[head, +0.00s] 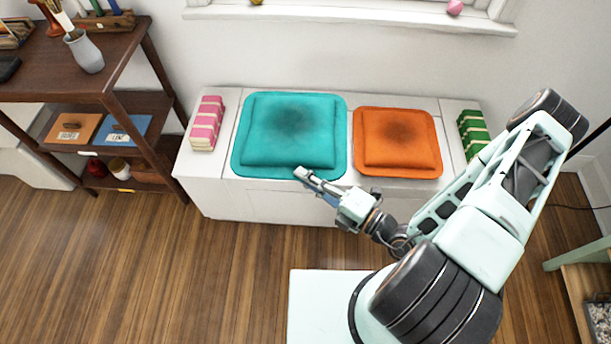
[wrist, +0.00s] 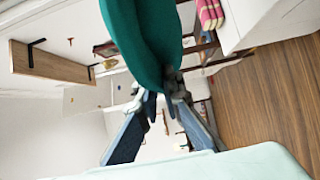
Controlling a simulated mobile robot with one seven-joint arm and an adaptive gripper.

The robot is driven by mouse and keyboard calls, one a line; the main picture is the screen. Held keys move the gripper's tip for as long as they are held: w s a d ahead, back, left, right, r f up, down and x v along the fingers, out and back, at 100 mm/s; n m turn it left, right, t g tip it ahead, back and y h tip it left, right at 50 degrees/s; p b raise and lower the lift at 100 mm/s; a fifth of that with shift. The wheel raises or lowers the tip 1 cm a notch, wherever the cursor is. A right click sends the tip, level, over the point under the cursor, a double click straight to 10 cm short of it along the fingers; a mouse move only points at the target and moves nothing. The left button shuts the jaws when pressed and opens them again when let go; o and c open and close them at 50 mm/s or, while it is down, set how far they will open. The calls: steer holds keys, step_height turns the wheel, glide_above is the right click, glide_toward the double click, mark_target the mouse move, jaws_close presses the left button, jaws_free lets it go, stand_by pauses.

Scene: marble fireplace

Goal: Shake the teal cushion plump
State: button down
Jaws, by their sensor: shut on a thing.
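The teal cushion (head: 288,130) lies on the left part of the white bench, with a darker patch at its middle. My gripper (head: 300,173) is at its front edge, right of the middle. In the wrist view my gripper (wrist: 172,80) is shut on the edge of the teal cushion (wrist: 148,40), which fills the upper middle of that view. In the head view the cushion appears flat on the bench; whether its gripped edge is lifted is hard to tell.
An orange cushion (head: 397,141) lies to the right on the white bench (head: 250,203). A pink striped stack (head: 207,124) and a green striped stack (head: 473,133) stand at the bench ends. A dark wooden shelf (head: 125,65) is at the left.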

step_height(320, 180, up, 7)
steer(key=p, duration=0.5)
steer(key=shift+r+p, duration=0.15)
steer(key=shift+p, duration=0.25)
step_height(320, 180, down, 8)
steer(key=b, duration=0.5)
steer(key=shift+r+b, duration=0.25)
steer(key=shift+b, duration=0.15)
step_height(320, 180, up, 7)
steer(key=p, duration=0.6)
steer(key=shift+r, duration=0.15)
step_height(320, 180, down, 7)
steer(key=b, duration=0.5)
step_height(320, 180, up, 7)
steer(key=p, duration=0.6)
step_height(320, 180, down, 7)
steer(key=b, duration=0.5)
steer(key=shift+f+b, duration=0.2)
steer(key=shift+b, duration=0.2)
steer(key=shift+r, duration=0.15)
